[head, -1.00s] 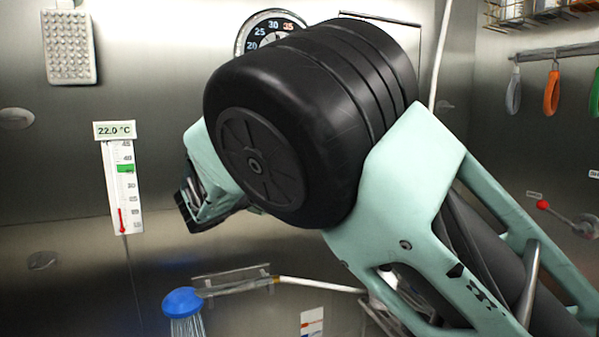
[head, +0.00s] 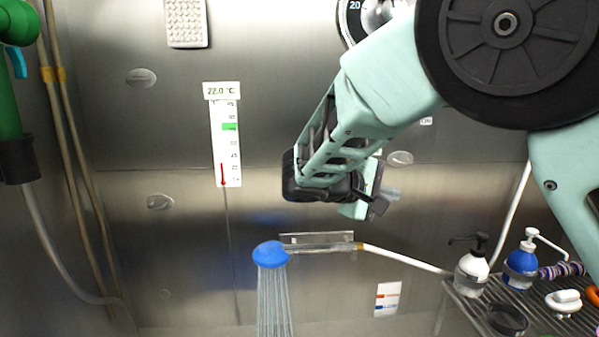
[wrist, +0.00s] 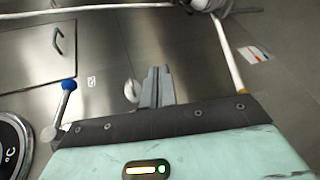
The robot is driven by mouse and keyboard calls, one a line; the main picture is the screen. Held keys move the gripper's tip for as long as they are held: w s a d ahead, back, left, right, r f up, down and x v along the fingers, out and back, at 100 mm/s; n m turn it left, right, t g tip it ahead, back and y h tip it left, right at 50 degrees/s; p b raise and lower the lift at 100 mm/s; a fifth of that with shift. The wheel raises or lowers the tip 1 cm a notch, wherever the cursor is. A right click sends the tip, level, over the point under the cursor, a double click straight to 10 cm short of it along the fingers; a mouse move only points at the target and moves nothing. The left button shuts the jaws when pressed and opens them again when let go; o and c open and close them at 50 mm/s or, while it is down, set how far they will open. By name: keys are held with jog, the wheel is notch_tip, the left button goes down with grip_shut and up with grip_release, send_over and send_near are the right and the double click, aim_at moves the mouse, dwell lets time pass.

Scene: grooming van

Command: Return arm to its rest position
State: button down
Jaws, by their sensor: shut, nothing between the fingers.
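My gripper (head: 384,203) is in the middle of the head view, at the end of my bent arm, in front of the steel wall. Part of it is hidden behind my wrist. In the wrist view my gripper's grey fingers (wrist: 157,84) are together with nothing between them. It is apart from everything around it, above and to the right of the blue shower head (head: 270,254).
Water runs from the shower head. A wall thermometer (head: 226,145) hangs left of my arm. A rack (head: 470,306) at lower right holds a white pump bottle (head: 471,272) and a blue bottle (head: 520,262). A lever with a blue knob (wrist: 69,85) shows in the wrist view.

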jog(key=s+a+f+g+y, duration=0.25)
jog(key=s+f+y, duration=0.4)
jog(key=s, duration=0.45)
jog(key=s+a+g+y, duration=0.1)
jog(key=s+a+y, duration=0.1)
jog(key=s, duration=0.5)
jog(key=s+a+f+g+y+p, duration=0.1)
jog(key=s+a+y, duration=0.1)
jog(key=s, duration=0.5)
jog(key=s+a+f+n+g+y+p, duration=0.1)
jog(key=s+y, duration=0.2)
jog(key=s, duration=0.4)
jog(key=shift+s+a, duration=0.35)
jog(key=shift+a, duration=0.05)
